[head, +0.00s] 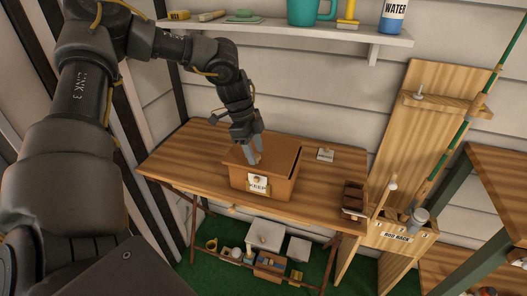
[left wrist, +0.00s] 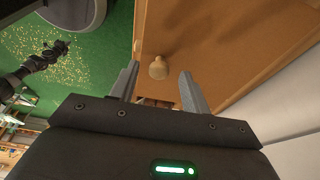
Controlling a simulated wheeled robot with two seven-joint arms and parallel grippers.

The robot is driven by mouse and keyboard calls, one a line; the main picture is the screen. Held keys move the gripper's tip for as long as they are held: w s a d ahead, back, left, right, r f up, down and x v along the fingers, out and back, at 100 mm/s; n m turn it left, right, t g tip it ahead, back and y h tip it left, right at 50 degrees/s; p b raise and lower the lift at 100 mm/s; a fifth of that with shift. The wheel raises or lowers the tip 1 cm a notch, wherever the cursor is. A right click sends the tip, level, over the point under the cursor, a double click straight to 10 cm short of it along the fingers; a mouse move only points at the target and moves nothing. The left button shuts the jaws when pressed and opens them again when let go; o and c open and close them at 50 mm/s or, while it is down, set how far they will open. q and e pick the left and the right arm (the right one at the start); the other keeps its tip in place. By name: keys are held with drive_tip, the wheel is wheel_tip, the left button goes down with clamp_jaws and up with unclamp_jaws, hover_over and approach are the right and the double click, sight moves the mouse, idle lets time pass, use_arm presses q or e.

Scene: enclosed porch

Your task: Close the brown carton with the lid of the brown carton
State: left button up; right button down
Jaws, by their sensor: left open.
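The brown carton (head: 262,187), with a "KEEP" label on its front, stands on the wooden table. Its flat brown lid (head: 250,147) lies on top, with a dark gap along the right side. The lid (left wrist: 200,40) fills much of the left wrist view, with a pale round knob (left wrist: 158,68) on it. My left gripper (head: 254,156) points down at the lid. Its open fingers (left wrist: 157,88) are on either side of the knob, apart from it in the picture. A dark jointed arm, seemingly mine, shows small in the left wrist view; its right gripper (left wrist: 62,47) is too small to read.
A rod rack (head: 395,235) stands at right. Several items lie under the table.

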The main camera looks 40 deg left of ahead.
use_arm(q)
drive_tip(key=shift+d+f, duration=0.15)
drive_tip(key=shift+f, duration=0.35)
use_arm(e)
drive_tip(key=shift+s+a, duration=0.2)
drive_tip(key=shift+a, duration=0.05)
use_arm(q)
clamp_jaws()
use_arm(e)
drive_tip(key=shift+w, duration=0.15)
